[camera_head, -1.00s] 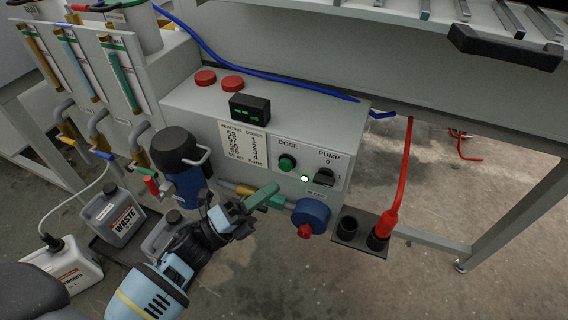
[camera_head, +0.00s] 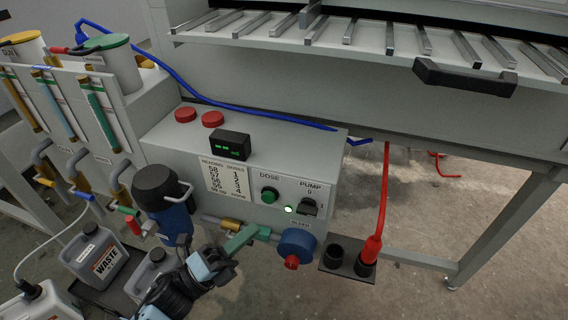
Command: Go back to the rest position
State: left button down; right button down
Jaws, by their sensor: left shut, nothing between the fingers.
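My left gripper (camera_head: 242,237) shows in the head view at the lower middle, with its arm coming up from the bottom left. Its greenish fingers are shut with nothing seen between them. They appear in front of the grey control box's lower front, left of the blue valve (camera_head: 296,246) with a red knob. I cannot tell whether they touch the pipe behind them. My right gripper is not in view.
The grey control box (camera_head: 324,165) carries a green dose button (camera_head: 269,195) and a pump switch (camera_head: 309,206). A blue pump (camera_head: 168,205) stands left of my gripper. A waste canister (camera_head: 95,254) is lower left. Open floor (camera_head: 400,290) lies lower right.

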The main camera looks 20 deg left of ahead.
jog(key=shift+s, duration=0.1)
